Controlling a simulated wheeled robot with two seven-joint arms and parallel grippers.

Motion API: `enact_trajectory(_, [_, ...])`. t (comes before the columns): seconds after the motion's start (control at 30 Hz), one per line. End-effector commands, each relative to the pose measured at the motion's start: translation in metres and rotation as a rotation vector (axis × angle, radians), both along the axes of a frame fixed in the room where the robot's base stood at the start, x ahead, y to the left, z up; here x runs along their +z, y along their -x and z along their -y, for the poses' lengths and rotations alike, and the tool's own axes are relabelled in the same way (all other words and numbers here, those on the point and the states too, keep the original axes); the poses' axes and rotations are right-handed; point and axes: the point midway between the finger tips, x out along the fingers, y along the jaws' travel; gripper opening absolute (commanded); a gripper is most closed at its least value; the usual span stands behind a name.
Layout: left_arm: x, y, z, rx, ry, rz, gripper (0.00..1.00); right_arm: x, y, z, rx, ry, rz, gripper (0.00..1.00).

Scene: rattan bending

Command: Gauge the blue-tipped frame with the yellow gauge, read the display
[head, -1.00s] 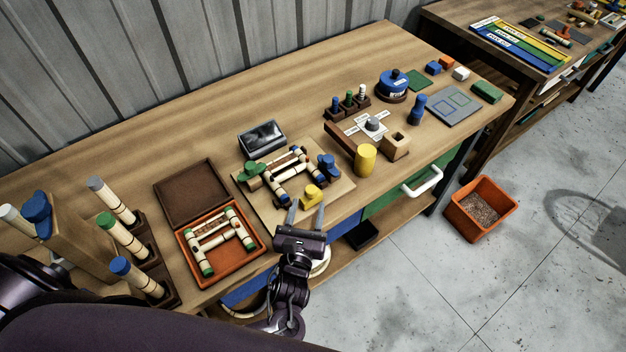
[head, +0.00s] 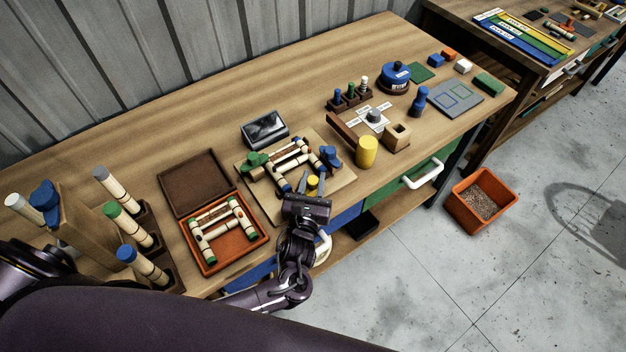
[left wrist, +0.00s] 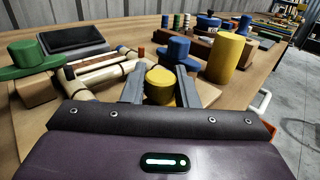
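The yellow gauge (head: 313,184) sits at the front of a wooden fixture board (head: 337,187). My left gripper (head: 314,181) is over it, its fingers on either side of the yellow knob (left wrist: 160,84). Slim gaps seem to show in the left wrist view (left wrist: 160,92), so the fingers look open. A rattan frame (head: 290,152) lies on the board behind, between a green clamp (head: 256,160) and a blue clamp (head: 330,157). Its end tips are partly hidden. The display (head: 265,130) stands behind the board, its screen dark and unreadable. My right gripper is out of view.
An orange box (head: 215,262) with a green-tipped frame stands left of the board, its brown lid open. Upright rattan poles (head: 128,225) are at the left.

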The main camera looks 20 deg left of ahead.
Motion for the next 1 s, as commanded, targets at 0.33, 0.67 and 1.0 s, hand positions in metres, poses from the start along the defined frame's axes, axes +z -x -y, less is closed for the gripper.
enact_trajectory(0.33, [0.001, -0.003, -0.004, 0.0, -0.002, 0.001, 0.0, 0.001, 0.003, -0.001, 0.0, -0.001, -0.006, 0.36])
enact_trajectory(0.67, [0.001, -0.025, -0.031, 0.0, -0.001, 0.003, 0.0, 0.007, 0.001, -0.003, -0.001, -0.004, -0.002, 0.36])
enact_trajectory(1.0, [0.001, -0.024, -0.03, 0.0, 0.0, 0.002, 0.47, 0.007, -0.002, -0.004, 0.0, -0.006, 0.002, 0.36])
